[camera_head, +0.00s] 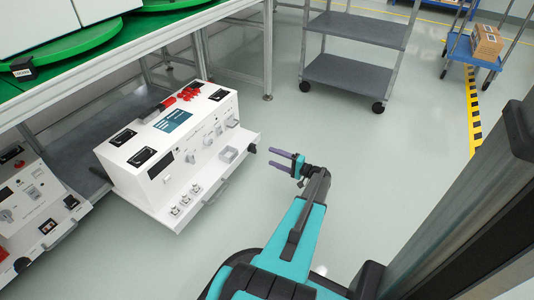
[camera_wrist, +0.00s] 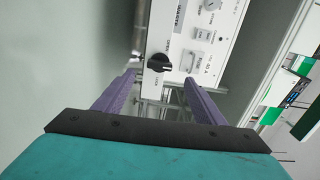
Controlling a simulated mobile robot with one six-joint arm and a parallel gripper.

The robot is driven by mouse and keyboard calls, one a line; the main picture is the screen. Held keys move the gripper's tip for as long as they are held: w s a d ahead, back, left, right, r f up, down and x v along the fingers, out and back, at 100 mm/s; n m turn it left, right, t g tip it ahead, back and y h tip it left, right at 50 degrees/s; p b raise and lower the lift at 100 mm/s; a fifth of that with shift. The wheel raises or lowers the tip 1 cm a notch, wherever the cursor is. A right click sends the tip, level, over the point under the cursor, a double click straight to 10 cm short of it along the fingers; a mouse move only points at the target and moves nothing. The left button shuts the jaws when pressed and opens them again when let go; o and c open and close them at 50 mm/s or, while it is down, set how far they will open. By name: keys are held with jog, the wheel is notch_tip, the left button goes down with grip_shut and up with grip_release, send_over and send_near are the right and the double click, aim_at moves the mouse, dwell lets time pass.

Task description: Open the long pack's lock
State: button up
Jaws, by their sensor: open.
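A long white pack (camera_head: 165,150) stands left of centre in the head view, with its front panel of switches and sockets facing my gripper. My gripper (camera_head: 283,157) is off to the right of this panel, its two purple fingers pointing toward it, apart from it. In the wrist view, my gripper (camera_wrist: 160,82) is open and empty. A black rotary knob (camera_wrist: 159,62) on a white panel (camera_wrist: 205,45) shows beyond the gap between the fingers. I cannot tell for certain whether this knob is the lock.
Another white unit (camera_head: 35,205) sits at the lower left. A green-topped bench (camera_head: 120,45) with round green turntables (camera_head: 75,40) is behind. A grey shelf cart (camera_head: 350,72) and a blue trolley (camera_head: 470,50) with a carton stand farther back. The floor around my gripper is clear.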

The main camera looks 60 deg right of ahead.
jog(key=shift+s+p, duration=0.35)
jog(key=shift+s, duration=1.4)
